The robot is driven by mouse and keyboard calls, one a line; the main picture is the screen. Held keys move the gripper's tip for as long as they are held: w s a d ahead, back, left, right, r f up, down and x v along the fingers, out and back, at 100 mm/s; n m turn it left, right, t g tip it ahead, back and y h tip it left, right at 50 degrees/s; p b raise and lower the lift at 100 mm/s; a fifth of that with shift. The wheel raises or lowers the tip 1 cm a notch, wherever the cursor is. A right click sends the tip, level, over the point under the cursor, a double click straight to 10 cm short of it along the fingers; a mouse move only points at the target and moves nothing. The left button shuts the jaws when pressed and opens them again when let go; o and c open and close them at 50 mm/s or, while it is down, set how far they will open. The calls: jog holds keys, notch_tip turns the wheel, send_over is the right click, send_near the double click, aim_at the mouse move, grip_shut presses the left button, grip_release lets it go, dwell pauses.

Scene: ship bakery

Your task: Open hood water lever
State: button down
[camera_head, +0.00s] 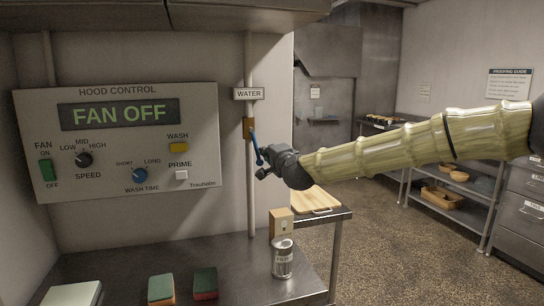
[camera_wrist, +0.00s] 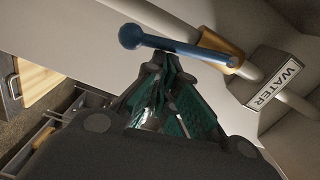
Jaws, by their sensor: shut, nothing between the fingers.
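The blue water lever (camera_head: 256,149) extends downward from a brass valve (camera_head: 249,128) on a vertical pipe, under a white WATER sign (camera_head: 248,94). Its lower end angles slightly right of the pipe. In the wrist view the lever (camera_wrist: 175,46) runs from the brass valve (camera_wrist: 221,50) to a rounded blue end at upper left. My gripper (camera_head: 264,168) is shut and empty, its fingertips close to the lever's lower end. In the wrist view my gripper (camera_wrist: 163,72) shows its fingers just below the lever; I cannot tell whether they touch it.
The hood control panel (camera_head: 120,140) reads FAN OFF, left of the pipe. Below is a metal counter (camera_head: 120,270) with sponges (camera_head: 205,283), a can (camera_head: 282,258) and a small box (camera_head: 281,224). A cutting board (camera_head: 312,200) lies behind. Open floor (camera_head: 410,260) is at right.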

jog(key=shift+a+f, duration=0.1)
jog(key=shift+a, duration=0.05)
dwell(0.4)
jog(key=s+d+b, duration=0.2)
jog(key=s+d, duration=0.5)
jog(key=s, duration=0.2)
jog(key=shift+d+r+b, duration=0.3)
jog(key=shift+r, duration=0.1)
dwell(0.4)
